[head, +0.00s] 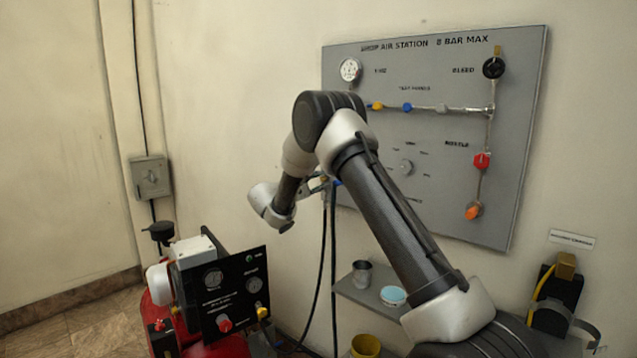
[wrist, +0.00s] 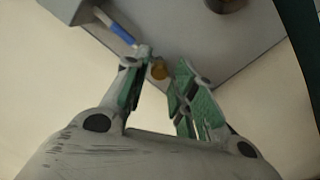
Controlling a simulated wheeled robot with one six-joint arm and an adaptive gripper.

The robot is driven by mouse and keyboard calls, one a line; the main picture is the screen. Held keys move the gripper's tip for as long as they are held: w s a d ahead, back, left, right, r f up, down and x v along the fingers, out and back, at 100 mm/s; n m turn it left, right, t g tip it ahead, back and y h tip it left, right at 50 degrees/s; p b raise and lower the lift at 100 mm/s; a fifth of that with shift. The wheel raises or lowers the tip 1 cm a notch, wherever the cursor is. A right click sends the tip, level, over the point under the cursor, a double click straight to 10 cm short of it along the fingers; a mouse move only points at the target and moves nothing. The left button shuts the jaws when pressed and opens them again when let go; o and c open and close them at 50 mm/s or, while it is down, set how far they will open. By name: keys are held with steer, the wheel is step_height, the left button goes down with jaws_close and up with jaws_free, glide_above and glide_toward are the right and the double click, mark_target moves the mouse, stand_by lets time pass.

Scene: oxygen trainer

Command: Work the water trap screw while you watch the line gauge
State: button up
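The line gauge (head: 350,70) is a white round dial at the upper left of the grey panel, unobstructed; its needle is too small to read. My gripper (head: 318,186) is at the panel's lower left edge, partly hidden by my arm. In the wrist view my gripper (wrist: 164,68) is open, its green-padded fingers apart. A small round brass-coloured piece (wrist: 159,71), perhaps the water trap screw, shows between the fingertips, nearer the left one. I cannot tell whether either finger touches it. A blue piece (wrist: 121,34) lies just beyond the left finger. The trap body is not clearly visible.
The panel (head: 440,230) carries a red knob (head: 482,160) and an orange one (head: 473,212). Dark hoses (head: 333,260) hang below my gripper. A small shelf (head: 352,291) holds a metal cup (head: 361,274) and a blue-topped tin (head: 393,296). A red compressor (head: 225,346) stands at lower left.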

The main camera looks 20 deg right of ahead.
steer(key=shift+o, duration=0.4)
steer(key=v, duration=1.2)
stand_by(1.8)
steer(key=w+d+n, duration=0.2)
steer(key=d+n, duration=0.1)
steer(key=n, duration=0.1)
steer(key=w+d+n, duration=0.1)
steer(key=d+n, duration=0.3)
steer(key=w+d+n, duration=0.2)
steer(key=d+n, duration=0.1)
steer(key=n, duration=0.1)
steer(key=shift+w+d+r, duration=0.1)
steer(key=shift+w+d, duration=0.25)
steer(key=shift+d, duration=0.05)
jaws_close()
